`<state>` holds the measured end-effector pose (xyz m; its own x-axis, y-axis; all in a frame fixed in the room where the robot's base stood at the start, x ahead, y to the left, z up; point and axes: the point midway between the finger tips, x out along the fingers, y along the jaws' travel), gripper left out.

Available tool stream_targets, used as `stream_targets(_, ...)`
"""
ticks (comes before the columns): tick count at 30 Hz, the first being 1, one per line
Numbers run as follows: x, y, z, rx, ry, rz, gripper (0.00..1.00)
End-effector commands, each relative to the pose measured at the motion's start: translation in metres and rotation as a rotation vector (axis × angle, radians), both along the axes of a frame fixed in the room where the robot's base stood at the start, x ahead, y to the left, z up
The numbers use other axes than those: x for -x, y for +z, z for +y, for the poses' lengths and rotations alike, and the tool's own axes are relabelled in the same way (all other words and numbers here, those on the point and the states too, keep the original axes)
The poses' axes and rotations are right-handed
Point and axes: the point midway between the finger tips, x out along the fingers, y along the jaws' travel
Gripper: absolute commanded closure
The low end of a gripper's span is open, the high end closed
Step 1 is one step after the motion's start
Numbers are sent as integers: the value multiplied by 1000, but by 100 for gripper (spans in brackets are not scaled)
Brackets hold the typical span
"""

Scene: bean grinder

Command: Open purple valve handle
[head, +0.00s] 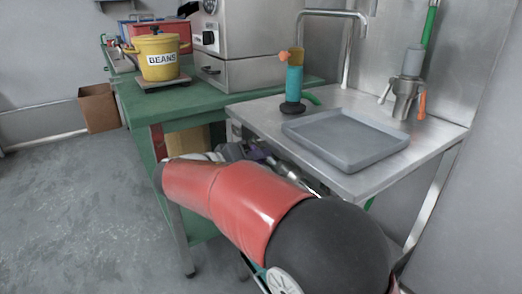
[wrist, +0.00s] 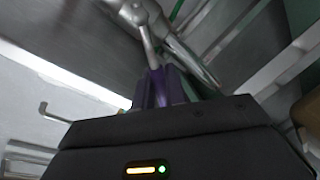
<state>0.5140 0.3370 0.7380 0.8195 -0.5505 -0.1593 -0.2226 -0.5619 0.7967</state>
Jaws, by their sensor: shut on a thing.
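The purple valve handle (wrist: 158,88) shows in the wrist view at the end of a silver lever that runs up to a metal pipe fitting. My gripper (wrist: 163,90) is shut on the handle, with a finger on each side of it. In the head view my red and black arm reaches under the front edge of the steel sink table. There my gripper (head: 238,151) shows as a small dark shape beside the table's front left leg area, and a bit of purple shows near it. Most of the valve is hidden by my arm and the tabletop.
The steel table (head: 440,133) holds a grey tray (head: 345,140) and a teal and orange grinder (head: 294,82). A green table (head: 140,108) stands at left with a yellow BEANS pot (head: 158,58). A metal pipe (wrist: 195,62) runs beside my gripper.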

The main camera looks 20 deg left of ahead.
Motion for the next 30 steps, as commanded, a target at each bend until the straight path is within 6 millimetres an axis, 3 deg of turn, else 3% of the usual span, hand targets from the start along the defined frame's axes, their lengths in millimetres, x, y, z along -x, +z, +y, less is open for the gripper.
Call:
stream_targets(15,-8,-24,10,341,3,289,100)
stream_targets(30,-8,-38,10,480,3,408,100)
